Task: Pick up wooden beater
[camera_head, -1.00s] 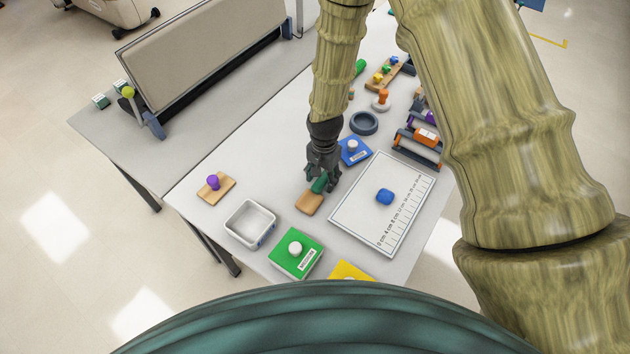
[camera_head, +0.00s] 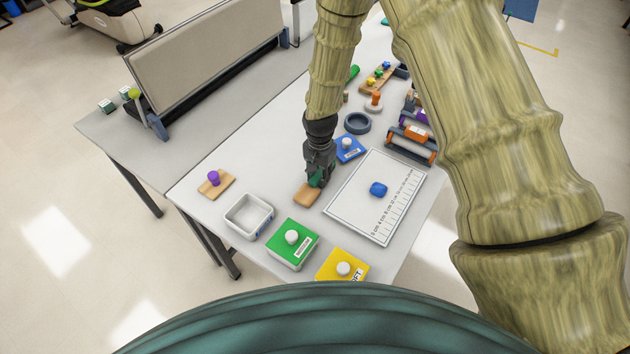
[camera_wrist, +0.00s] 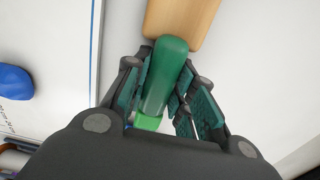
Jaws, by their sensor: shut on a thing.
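The wooden beater (camera_head: 306,194) has a tan wooden block with rounded edges and a green handle. It lies at or very near the white table top; I cannot tell whether it touches. In the wrist view the tan block (camera_wrist: 182,22) extends past my fingers at the top. The green handle (camera_wrist: 167,62) runs back between them, with a brighter green end below. My gripper (camera_head: 318,176) points down over the handle and is shut on it. In the wrist view my gripper (camera_wrist: 165,82) has teal-padded fingers on both sides of the handle.
A white tray (camera_head: 230,222), green block (camera_head: 281,250) and yellow block (camera_head: 328,265) stand nearer me. A ruled white board (camera_head: 350,212) with a blue lump (camera_head: 378,189) lies right. A blue block (camera_head: 355,155) and grey ring (camera_head: 357,123) are behind. A purple-knobbed board (camera_head: 222,192) lies left.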

